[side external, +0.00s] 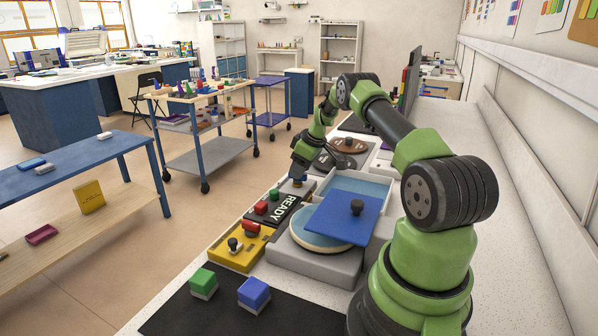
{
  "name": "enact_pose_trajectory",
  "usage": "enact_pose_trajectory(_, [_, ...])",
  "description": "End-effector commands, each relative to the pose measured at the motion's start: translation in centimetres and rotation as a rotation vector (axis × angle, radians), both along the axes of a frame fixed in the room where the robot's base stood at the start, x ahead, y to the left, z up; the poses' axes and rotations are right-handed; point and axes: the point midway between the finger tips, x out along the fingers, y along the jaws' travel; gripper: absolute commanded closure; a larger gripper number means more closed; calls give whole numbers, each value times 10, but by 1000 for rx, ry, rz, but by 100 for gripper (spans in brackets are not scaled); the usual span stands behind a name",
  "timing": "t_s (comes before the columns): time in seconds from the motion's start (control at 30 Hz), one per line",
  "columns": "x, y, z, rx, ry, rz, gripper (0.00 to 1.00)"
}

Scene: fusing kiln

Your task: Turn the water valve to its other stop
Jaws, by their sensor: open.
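My gripper (298,177) points down at the back end of the black READY panel (292,208), left of a light tray with a blue inside (345,184). Its fingers are small and dark here, and they are at or just above a small knob-like part. I cannot tell whether they touch it. No part is clearly marked as the water valve. A yellow box (228,262) at the front left carries a red handle (250,227) and a dark knob (234,243). The angle of any valve handle is too small to read.
A blue plate with a black knob (340,218) lies over a round disc on a grey block (312,263). Green (203,281) and blue (254,293) blocks stand on a black mat (190,315) in front. A round brown lid (348,146) is behind.

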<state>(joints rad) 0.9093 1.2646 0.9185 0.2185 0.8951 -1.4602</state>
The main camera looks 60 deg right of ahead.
Motion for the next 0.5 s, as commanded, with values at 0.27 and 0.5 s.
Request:
enact_pose_trajectory(0.27, [-21,-1,50,-2,-2,-3,58])
enact_pose_trajectory(0.5, [-32,0,76,0,0,0,58])
